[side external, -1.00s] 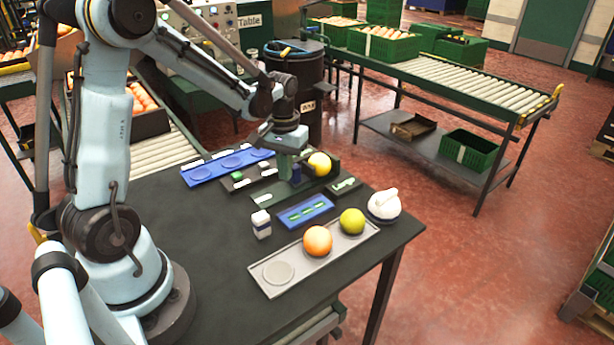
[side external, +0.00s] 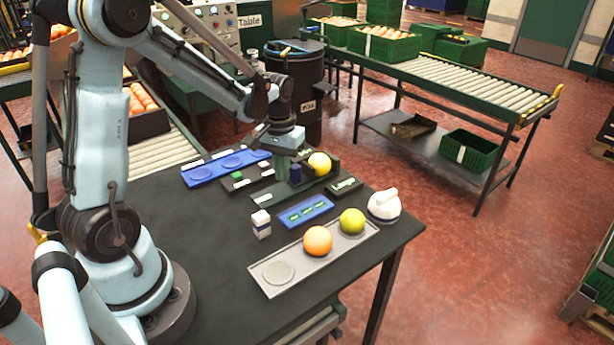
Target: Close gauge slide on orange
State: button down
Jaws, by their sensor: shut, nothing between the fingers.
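The gauge (side external: 268,199) is a dark green base on the black table. A yellow-orange fruit (side external: 319,163) sits at its right end, against a dark upright stop. My gripper (side external: 283,175) is shut with nothing held. The fingertips are small here, and contact with the block is unclear.
A grey tray (side external: 262,270) in front holds an orange (side external: 317,240) and a yellow-green fruit (side external: 352,221). A blue tray (side external: 205,172) lies behind. The table's left front is clear.

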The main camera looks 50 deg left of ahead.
jog(key=shift+s, duration=0.55)
notch_tip(320, 180, up, 8)
dwell(0.7)
jog(key=shift+d, duration=0.1)
jog(key=s+d+r+m+t, duration=0.1)
jog(key=s+d+m+t, duration=0.1)
jog(key=d, duration=0.4)
jog(key=s+d+r+m+t, duration=0.1)
jog(key=s+d+m+t, duration=0.2)
jog(key=d, duration=0.4)
jog(key=shift+s+m+t, duration=0.25)
jog(key=shift+m+t, duration=0.25)
jog(key=shift+t, duration=0.6)
